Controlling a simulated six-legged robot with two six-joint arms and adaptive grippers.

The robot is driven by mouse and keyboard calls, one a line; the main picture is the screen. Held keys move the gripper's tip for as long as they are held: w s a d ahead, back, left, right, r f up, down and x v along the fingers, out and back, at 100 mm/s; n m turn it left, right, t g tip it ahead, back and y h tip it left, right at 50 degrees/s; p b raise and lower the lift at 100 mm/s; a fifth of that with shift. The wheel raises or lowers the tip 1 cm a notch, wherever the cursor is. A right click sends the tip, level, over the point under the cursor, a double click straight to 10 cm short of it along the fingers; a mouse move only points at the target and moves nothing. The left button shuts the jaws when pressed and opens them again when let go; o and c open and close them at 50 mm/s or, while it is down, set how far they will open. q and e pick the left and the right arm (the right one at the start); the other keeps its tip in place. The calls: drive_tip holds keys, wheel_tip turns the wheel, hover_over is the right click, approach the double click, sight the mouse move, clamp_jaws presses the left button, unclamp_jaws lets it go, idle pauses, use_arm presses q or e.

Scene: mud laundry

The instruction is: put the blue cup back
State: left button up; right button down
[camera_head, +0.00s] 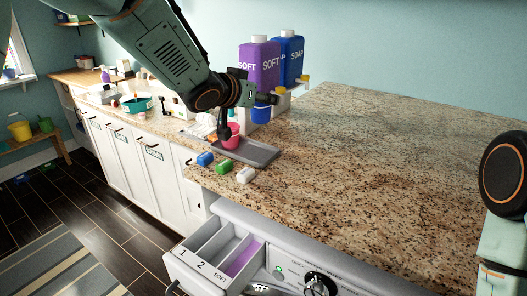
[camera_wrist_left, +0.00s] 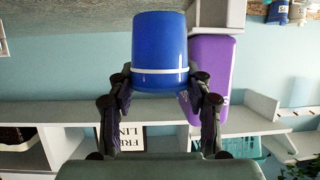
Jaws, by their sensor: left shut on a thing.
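The blue cup (camera_head: 261,114) is in the head view, beside the purple SOFT bottle (camera_head: 259,65) and above the counter near the grey tray (camera_head: 262,153). My left gripper (camera_head: 266,99) is shut on it, with the arm coming down from the upper left. In the left wrist view the blue cup (camera_wrist_left: 160,45), with a white band, sits between the two fingers of my left gripper (camera_wrist_left: 160,82). A pink cup (camera_head: 231,143) stands on the tray, partly hidden by a dark arm part. My right gripper is out of frame.
A blue SOAP bottle (camera_head: 291,60) stands beside the SOFT bottle. Blue, green (camera_head: 225,166) and white small blocks lie in front of the tray. An open drawer (camera_head: 222,255) sticks out below. The granite counter (camera_head: 370,150) to the right is clear.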

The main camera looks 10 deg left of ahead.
sight(252, 120)
use_arm(q)
drive_tip(key=f, duration=0.3)
drive_tip(key=a+f+b, duration=0.1)
drive_tip(key=f, duration=0.1)
drive_tip(key=shift+s+a+f, duration=0.1)
drive_tip(key=shift+s+f, duration=0.15)
drive_tip(key=shift+f, duration=0.1)
drive_tip(key=shift+d+f, duration=0.3)
drive_tip(key=shift+f, duration=0.2)
wheel_tip(252, 120, down, 3)
drive_tip(key=shift+f, duration=0.1)
drive_tip(key=shift+a, duration=0.25)
drive_tip(key=shift+d+f, duration=0.2)
drive_tip(key=shift+d, duration=0.1)
drive_tip(key=o, duration=1)
drive_tip(key=shift+a, duration=0.2)
drive_tip(key=shift+d, duration=0.1)
